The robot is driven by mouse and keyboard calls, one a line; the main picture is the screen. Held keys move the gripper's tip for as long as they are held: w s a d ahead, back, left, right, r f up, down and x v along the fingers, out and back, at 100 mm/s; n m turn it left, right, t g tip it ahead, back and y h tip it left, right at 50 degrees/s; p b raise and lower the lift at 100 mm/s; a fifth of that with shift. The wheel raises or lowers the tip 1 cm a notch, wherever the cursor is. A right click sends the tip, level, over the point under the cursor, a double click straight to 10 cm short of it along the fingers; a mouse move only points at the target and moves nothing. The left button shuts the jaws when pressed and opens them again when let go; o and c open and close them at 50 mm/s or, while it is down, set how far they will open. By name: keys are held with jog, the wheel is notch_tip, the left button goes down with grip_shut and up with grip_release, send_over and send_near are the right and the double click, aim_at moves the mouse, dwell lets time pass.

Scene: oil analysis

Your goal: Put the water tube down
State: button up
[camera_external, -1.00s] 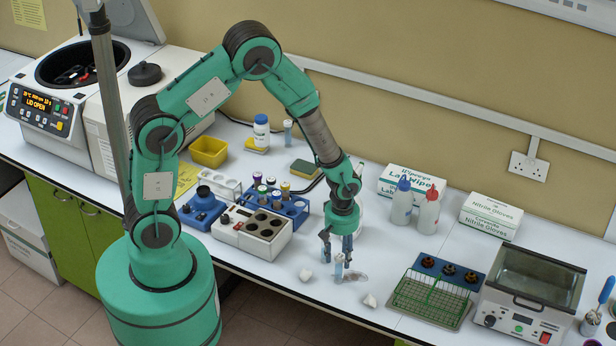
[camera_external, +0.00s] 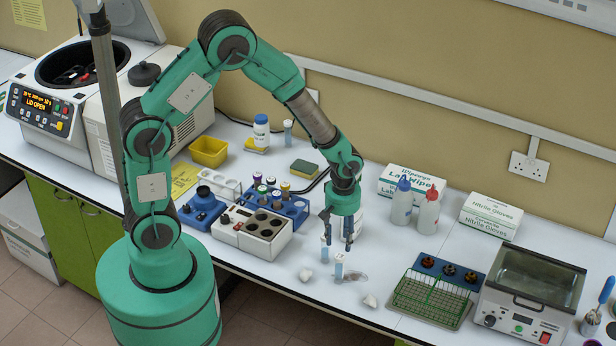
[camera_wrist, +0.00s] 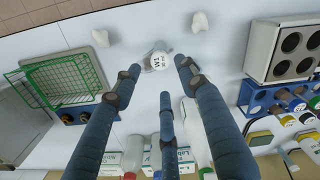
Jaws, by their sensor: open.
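My gripper (camera_external: 338,238) is open and empty, pointing down just above the tube. Its three dark blue fingers (camera_wrist: 156,85) are spread in the wrist view.
Small white crumpled pieces (camera_external: 370,301) (camera_external: 306,275) lie on both sides of the tube. A green wire basket (camera_external: 430,297) and a water bath (camera_external: 530,290) stand to the right. A white heating block (camera_external: 238,232) stands to the left. Wash bottles (camera_external: 428,212) are behind.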

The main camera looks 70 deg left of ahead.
jog(key=s+d+r+m+t, duration=0.1)
jog(key=s+r+m, duration=0.2)
jog(key=r, duration=0.8)
jog(key=s+d+r+m+t, duration=0.15)
jog(key=r+m, duration=0.25)
jog(key=r, duration=0.7)
jog(key=s+d+r+m+t, duration=0.2)
jog(key=s+r+m, duration=0.6)
jog(key=s+r, duration=0.7)
jog(key=s+t, duration=0.1)
jog(key=s, duration=0.2)
jog(key=shift+s+d+r+m, duration=0.25)
jog(key=shift+s+r+m, duration=0.05)
jog(key=shift+r+m, duration=0.1)
jog(key=shift+f, duration=0.15)
notch_tip(320, 180, down, 13)
jog(key=b, duration=1.3)
jog(key=shift+f+b, duration=0.15)
jog(key=shift+b, duration=0.2)
